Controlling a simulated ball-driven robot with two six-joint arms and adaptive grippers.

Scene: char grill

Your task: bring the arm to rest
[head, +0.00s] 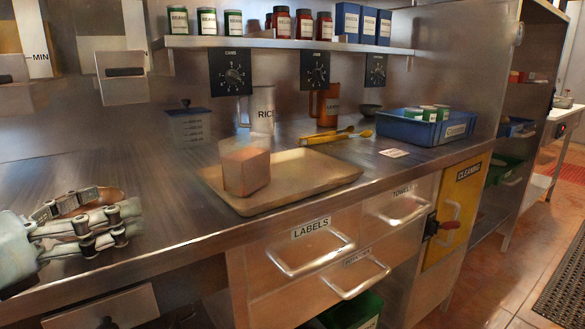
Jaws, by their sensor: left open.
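My left gripper (132,222) is at the left end of the steel counter (130,165), near the front edge, with its fingers pointing right. It is open, and I see nothing between its fingers. A brown, rounded thing (85,200) shows just behind the fingers; I cannot tell whether they touch it. My right gripper is not in view.
A tan tray (310,180) holds a pinkish, box-shaped container (245,168) right of my gripper. Yellow tongs (330,135), a mug marked RICE (262,110) and a blue bin (425,128) stand farther back. Counter between gripper and tray is clear.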

